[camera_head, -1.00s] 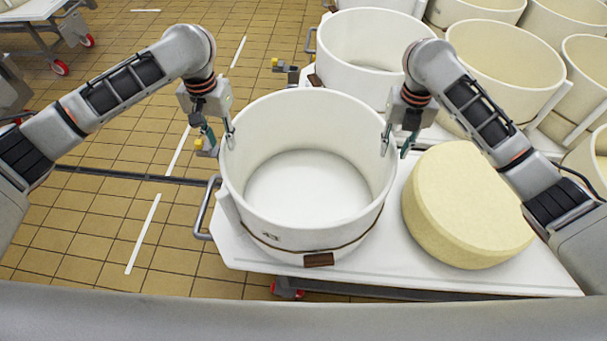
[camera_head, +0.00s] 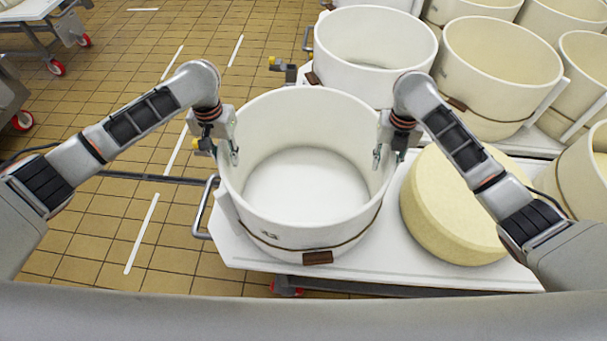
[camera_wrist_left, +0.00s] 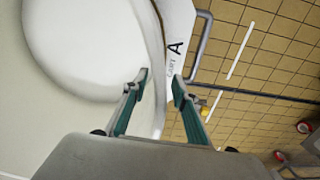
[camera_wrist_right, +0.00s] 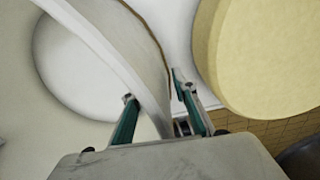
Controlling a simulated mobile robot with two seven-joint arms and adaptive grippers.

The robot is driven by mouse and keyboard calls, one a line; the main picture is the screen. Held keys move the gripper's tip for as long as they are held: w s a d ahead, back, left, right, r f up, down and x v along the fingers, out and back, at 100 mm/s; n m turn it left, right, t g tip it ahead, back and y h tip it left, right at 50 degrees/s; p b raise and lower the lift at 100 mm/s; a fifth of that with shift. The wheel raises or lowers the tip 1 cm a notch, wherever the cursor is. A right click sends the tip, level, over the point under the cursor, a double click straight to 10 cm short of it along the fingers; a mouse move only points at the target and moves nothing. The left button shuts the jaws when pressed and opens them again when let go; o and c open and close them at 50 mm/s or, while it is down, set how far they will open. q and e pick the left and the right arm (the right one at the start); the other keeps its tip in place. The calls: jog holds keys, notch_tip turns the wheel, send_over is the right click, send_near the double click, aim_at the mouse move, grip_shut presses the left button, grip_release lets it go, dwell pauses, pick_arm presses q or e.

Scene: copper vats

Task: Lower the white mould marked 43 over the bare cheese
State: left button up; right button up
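The white mould marked 43 (camera_head: 300,226) stands upright and empty on a white cart top, its mark and a brown tag on the front wall. The bare cheese (camera_head: 447,215), a pale yellow wheel, lies right of it, partly behind my right arm. My left gripper (camera_head: 231,152) is at the mould's left rim, fingers apart on either side of the wall (camera_wrist_left: 155,50). My right gripper (camera_head: 389,157) is at the right rim, likewise open astride the wall (camera_wrist_right: 148,55). In both wrist views a gap shows between the outer finger and the wall.
The cart top (camera_head: 240,250) has a metal handle (camera_head: 204,208) at its left end. Another white mould (camera_head: 360,85) stands close behind. Several cream moulds (camera_head: 490,100) crowd the back right. The tiled floor at left is clear near the cart.

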pick_arm(q)
jog(key=shift+c, duration=0.4)
pick_arm(e)
jog(key=shift+c, duration=0.4)
pick_arm(q)
grip_shut()
pick_arm(e)
grip_shut()
pick_arm(q)
jog(key=shift+w+r, duration=0.1)
jog(key=shift+r, duration=0.1)
pick_arm(e)
jog(key=shift+w+r, duration=0.1)
jog(key=shift+r, duration=0.1)
